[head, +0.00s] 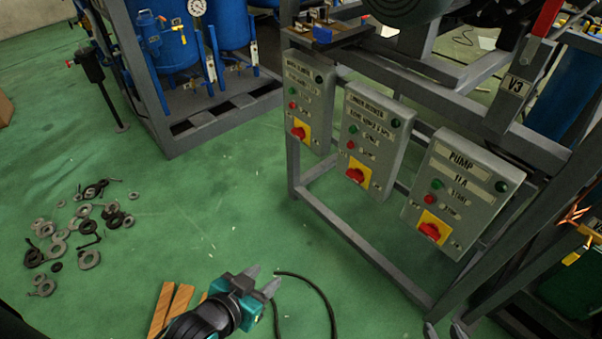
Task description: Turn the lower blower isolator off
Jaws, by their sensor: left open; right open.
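The middle grey control box (372,142) has a label that appears to read "LOWER BLOWER". Its isolator is a red rotary knob (355,175) on a yellow plate near the bottom of the box, under a green and a red button. The knob's exact on or off position is too small to tell. My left gripper (265,278) is open and empty at the bottom centre, below and left of the box and well apart from it. My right gripper is not in view.
A similar box (310,100) stands to the left and the "PUMP" box (460,185) to the right, each with a red knob. The boxes hang on a grey frame (365,253). Loose metal parts (88,260), wooden strips (165,308) and a black cable (318,290) lie on the green floor.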

